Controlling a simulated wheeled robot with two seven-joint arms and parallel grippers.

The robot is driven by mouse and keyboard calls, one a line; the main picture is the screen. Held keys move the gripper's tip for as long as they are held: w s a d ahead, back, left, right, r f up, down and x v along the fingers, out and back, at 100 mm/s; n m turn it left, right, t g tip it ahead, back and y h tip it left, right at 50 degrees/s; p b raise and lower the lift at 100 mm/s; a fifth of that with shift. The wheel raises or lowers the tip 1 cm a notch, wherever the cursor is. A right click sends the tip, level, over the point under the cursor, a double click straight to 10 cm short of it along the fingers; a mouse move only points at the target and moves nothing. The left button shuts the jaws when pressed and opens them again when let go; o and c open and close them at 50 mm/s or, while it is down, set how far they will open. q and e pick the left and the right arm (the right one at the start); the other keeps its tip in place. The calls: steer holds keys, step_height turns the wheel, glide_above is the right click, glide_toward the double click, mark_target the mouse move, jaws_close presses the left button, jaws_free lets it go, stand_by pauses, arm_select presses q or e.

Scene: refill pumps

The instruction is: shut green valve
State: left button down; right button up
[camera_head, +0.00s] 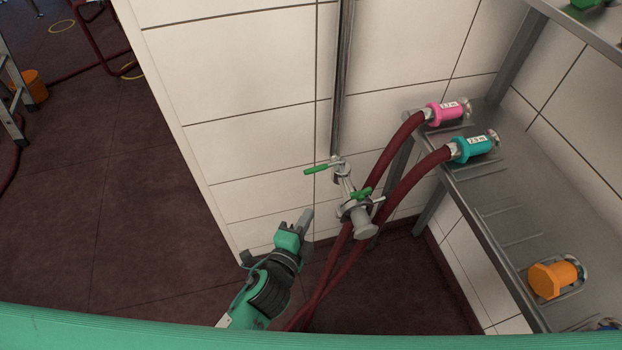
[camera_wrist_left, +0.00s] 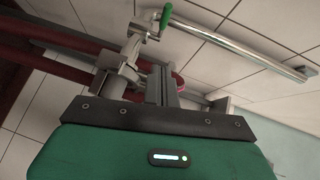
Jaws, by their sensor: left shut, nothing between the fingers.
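A metal valve assembly stands at the foot of a vertical pipe on the tiled wall. In the head view it has an upper green handle (camera_head: 316,169) pointing left and a lower green handle (camera_head: 361,193) by the wide pipe end. A green handle (camera_wrist_left: 166,18) also shows at the top of the left wrist view. My left gripper (camera_head: 307,216) is below and left of the valve, apart from both handles in the head view. Its fingers are shut and empty; they also show in the left wrist view (camera_wrist_left: 162,82). My right gripper is not in view.
Dark red hoses (camera_head: 400,200) run beside the valve to pink (camera_head: 447,112) and teal (camera_head: 472,148) couplings on a metal shelf (camera_head: 520,215). An orange coupling (camera_head: 553,278) lies on the shelf. The floor at left (camera_head: 90,210) is mostly clear.

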arm_select(q)
glide_toward(320, 171)
steer(key=w+d, duration=0.1)
steer(key=d, duration=0.3)
steer(key=w, duration=0.1)
steer(key=w+a+p, duration=0.1)
steer(key=w, duration=0.1)
steer(key=shift+w+a+f, duration=0.2)
steer(key=shift+w+f, duration=0.1)
steer(key=shift+w+a+f, duration=0.15)
steer(key=shift+w+a, duration=0.05)
steer(key=shift+w, duration=0.25)
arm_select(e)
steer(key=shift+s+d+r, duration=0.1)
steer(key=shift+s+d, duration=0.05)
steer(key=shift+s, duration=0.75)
arm_select(q)
steer(key=shift+a+p, duration=0.1)
steer(key=shift+p, duration=0.2)
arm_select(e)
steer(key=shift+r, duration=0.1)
